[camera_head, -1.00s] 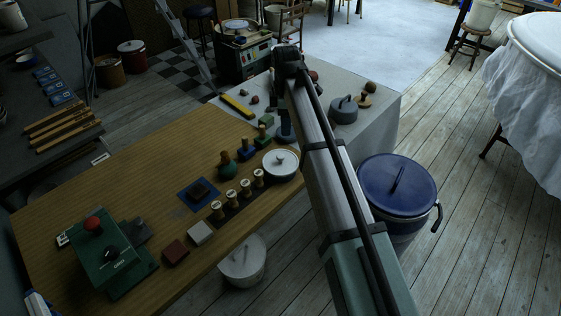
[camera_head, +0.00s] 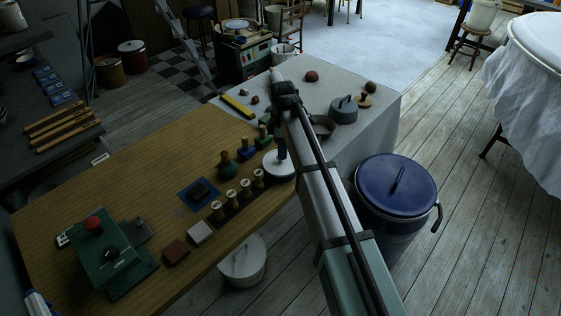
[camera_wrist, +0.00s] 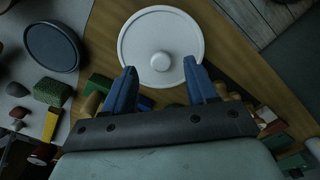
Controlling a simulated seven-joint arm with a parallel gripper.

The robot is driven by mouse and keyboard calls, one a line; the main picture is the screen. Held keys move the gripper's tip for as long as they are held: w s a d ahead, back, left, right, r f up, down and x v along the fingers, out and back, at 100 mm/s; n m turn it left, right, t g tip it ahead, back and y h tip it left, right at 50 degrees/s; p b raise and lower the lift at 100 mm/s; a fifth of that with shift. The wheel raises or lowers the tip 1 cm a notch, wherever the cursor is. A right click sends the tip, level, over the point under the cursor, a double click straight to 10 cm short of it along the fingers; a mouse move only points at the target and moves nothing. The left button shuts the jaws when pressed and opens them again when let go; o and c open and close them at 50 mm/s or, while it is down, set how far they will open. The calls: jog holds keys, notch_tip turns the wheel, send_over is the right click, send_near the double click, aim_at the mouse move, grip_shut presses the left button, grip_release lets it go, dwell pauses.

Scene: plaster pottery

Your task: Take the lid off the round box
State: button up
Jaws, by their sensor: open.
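A white round box (camera_head: 271,165) with a lid stands near the right edge of the wooden table in the head view. My arm partly hides it there. In the wrist view its white lid (camera_wrist: 138,43) shows from above, with a small round knob (camera_wrist: 160,61) at its middle. My gripper (camera_wrist: 159,68) is open, with its blue fingertips apart, one to each side of the knob. In the head view a dark finger of my gripper (camera_head: 282,150) shows over the lid. I cannot tell whether the fingers touch anything.
Several stamps (camera_head: 231,197) stand in a row left of the box, and a green-based tool (camera_head: 226,165) stands close behind them. A grey lidded pot (camera_head: 343,111) is on the pale table to the right. A blue lidded bin (camera_head: 397,185) stands on the floor.

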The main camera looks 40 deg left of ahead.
jog(key=f, duration=0.3)
jog(key=shift+s+a+f, duration=0.15)
jog(key=shift+s+f, duration=0.05)
jog(key=shift+f, duration=0.05)
grip_shut()
